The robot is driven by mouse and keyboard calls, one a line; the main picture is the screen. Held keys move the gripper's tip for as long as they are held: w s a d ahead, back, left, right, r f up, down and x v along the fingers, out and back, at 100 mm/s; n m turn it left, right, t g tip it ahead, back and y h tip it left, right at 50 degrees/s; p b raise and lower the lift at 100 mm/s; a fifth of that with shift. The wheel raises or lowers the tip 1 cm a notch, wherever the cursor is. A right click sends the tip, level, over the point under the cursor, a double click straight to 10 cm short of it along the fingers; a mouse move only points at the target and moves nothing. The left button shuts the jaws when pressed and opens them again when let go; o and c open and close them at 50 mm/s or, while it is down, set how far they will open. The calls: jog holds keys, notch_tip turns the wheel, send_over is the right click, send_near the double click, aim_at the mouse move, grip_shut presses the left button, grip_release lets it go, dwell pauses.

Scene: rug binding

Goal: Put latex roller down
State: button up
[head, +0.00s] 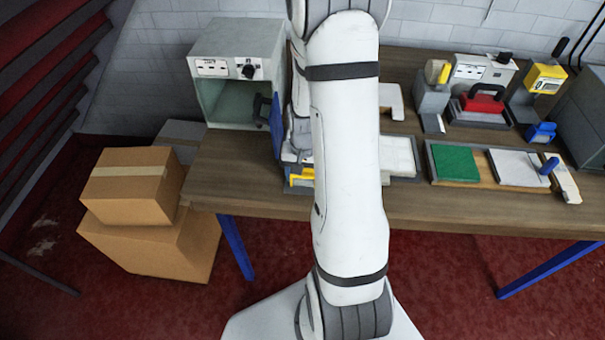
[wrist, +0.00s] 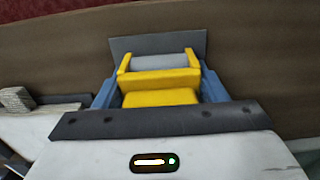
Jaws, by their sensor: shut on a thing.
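The latex roller (wrist: 160,79) has a yellow frame and a grey cylinder, seen in the wrist view at the upper middle. My gripper (wrist: 158,92) has its two blue fingers shut on the roller's yellow body, one on each side. A flat dark grey plate (wrist: 122,48) shows behind and beside the roller, over the brown table. I cannot tell whether the roller touches the plate. In the head view, a yellow part of the roller (head: 301,177) shows near the table's front edge, left of my arm. My arm hides most of the gripper there.
The wooden table (head: 245,180) holds a grey open-fronted machine (head: 210,68) at left and a tray with a green pad (head: 455,163) and a white pad (head: 517,168) at right. Several devices, one with a red handle (head: 482,98), stand behind. Cardboard boxes (head: 130,185) sit on the floor left.

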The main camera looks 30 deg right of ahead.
jog(key=o, duration=1.1)
jog(key=shift+f, duration=0.1)
notch_tip(320, 180, up, 12)
jog(key=shift+r+b, duration=0.1)
jog(key=shift+b, duration=0.25)
jog(key=s+a+r+n+t, duration=0.3)
jog(key=s+a+r+n, duration=0.4)
jog(key=s+a+r, duration=0.5)
jog(key=shift+s+a+r+t, duration=0.15)
jog(key=shift+s+a+t, duration=0.15)
jog(key=shift+s+a, duration=0.1)
